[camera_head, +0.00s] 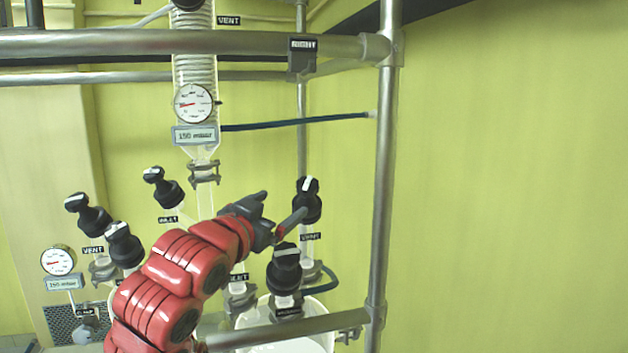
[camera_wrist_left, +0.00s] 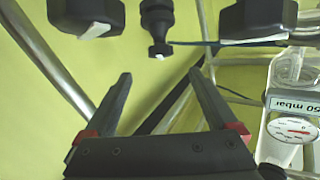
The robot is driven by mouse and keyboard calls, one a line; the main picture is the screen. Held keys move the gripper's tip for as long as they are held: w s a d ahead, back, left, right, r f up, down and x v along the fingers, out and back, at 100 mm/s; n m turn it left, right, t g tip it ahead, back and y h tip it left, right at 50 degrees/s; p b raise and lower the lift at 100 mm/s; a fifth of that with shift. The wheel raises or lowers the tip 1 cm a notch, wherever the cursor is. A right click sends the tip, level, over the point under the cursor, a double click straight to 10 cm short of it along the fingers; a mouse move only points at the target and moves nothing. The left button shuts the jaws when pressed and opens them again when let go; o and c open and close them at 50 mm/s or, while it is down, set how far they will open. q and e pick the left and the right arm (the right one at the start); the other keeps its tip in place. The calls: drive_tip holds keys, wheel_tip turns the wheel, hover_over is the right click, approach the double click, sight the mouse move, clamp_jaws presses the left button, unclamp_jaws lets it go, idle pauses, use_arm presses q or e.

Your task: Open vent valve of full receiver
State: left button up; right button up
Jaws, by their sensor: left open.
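A black vent valve knob (camera_head: 308,200) with a white mark stands on the right, above a VENT label (camera_head: 310,237). Below it is a glass receiver (camera_head: 326,312) with pale contents, partly hidden by the frame and fittings. Another vent knob (camera_head: 90,216) is at the left above its own label. My left gripper (camera_head: 283,207) is open just left of the right vent knob, one finger close to it; contact cannot be told. In the left wrist view, nothing is between the fingers (camera_wrist_left: 160,78); several black knobs appear beyond them. My right gripper is not in view.
An inlet knob (camera_head: 164,188) and other knobs (camera_head: 124,245) (camera_head: 285,268) crowd the area around my arm. Metal rails (camera_head: 180,43) and an upright post (camera_head: 384,200) frame the setup. A dark hose (camera_head: 295,122) crosses to the post. The wall side at right is clear.

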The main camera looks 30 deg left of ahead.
use_arm(q)
drive_tip(key=p, duration=0.4)
approach(310, 185)
drive_tip(key=shift+w+a+f, duration=0.15)
drive_tip(key=shift+w+a, duration=0.2)
drive_tip(key=shift+w, duration=0.2)
drive_tip(key=shift+w+a+f, duration=0.2)
drive_tip(key=shift+w+a, duration=0.15)
drive_tip(key=shift+w, duration=0.25)
drive_tip(key=p+x, duration=0.4)
drive_tip(key=x, duration=0.6)
drive_tip(key=shift+f, duration=0.1)
drive_tip(key=shift+w+a+f+p, duration=0.1)
drive_tip(key=shift+w+a+p, duration=0.1)
drive_tip(key=shift+w+p, duration=0.35)
drive_tip(key=shift+w, duration=0.15)
drive_tip(key=shift+c, duration=0.4)
